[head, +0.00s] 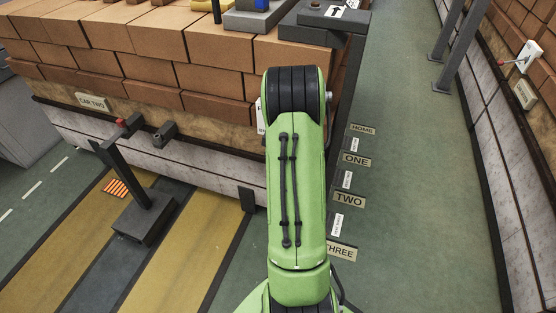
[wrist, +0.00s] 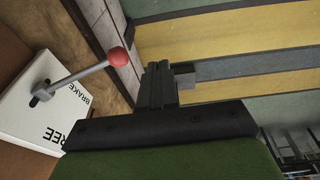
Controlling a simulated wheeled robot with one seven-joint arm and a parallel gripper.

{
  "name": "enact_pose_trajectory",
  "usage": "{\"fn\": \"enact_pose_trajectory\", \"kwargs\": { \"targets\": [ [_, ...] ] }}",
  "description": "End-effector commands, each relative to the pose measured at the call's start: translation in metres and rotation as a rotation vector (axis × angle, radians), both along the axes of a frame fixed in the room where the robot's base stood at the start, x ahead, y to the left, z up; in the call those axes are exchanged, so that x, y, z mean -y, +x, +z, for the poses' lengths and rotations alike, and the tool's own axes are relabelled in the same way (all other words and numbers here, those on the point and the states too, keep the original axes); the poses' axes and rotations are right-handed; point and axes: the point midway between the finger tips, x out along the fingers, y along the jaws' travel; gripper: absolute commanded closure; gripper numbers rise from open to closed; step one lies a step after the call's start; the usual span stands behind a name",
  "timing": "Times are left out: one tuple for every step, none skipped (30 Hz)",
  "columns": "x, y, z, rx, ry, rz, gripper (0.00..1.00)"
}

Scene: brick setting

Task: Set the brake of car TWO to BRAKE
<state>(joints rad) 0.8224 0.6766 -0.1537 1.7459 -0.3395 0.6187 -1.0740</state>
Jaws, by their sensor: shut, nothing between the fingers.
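The CAR TWO sign (head: 92,101) is on the side of the brick-loaded car at left in the head view. A white plate edge (head: 260,115) shows beside my arm on that car; my arm hides the rest. In the wrist view a white brake box (wrist: 22,125) carries the words BRAKE and FREE. A grey lever (wrist: 78,78) with a red knob (wrist: 117,57) comes out of it, its root nearer the BRAKE word. I cannot tell if it is at the end of its travel. My gripper (wrist: 158,68) is shut and empty, right of the knob, apparently apart from it.
Another lever box (head: 526,56) is on the right-hand car. The green aisle (head: 415,180) is open. Floor plates read HOME, ONE, TWO (head: 349,201) and THREE.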

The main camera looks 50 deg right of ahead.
Motion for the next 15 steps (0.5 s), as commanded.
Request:
{"fn": "enact_pose_trajectory", "kwargs": {
  "targets": [
    [-0.005,-0.004,0.012,0.002,-0.002,0.0,1.0],
    [-0.008,-0.007,0.017,0.002,-0.002,0.0,1.0],
    [-0.012,-0.01,0.023,0.002,-0.002,0.0,1.0],
    [-0.015,-0.012,0.028,0.002,-0.002,0.0,1.0],
    [-0.018,-0.014,0.032,0.001,-0.002,0.0,1.0],
    [-0.021,-0.017,0.037,0.001,-0.002,-0.001,1.0],
    [-0.022,-0.018,0.04,0.001,-0.002,-0.001,1.0],
    [-0.024,-0.02,0.042,0.001,-0.002,-0.001,1.0],
    [-0.026,-0.021,0.045,0.0,-0.001,-0.001,1.0],
    [-0.027,-0.022,0.046,0.0,-0.001,-0.001,1.0],
    [-0.028,-0.022,0.047,0.0,-0.001,-0.001,1.0],
    [-0.028,-0.023,0.047,0.0,-0.001,-0.001,1.0],
    [-0.028,-0.023,0.047,0.0,-0.001,-0.001,1.0],
    [-0.028,-0.023,0.047,-0.001,-0.001,-0.001,1.0],
    [-0.028,-0.023,0.047,-0.001,-0.001,-0.001,1.0]
  ]
}}
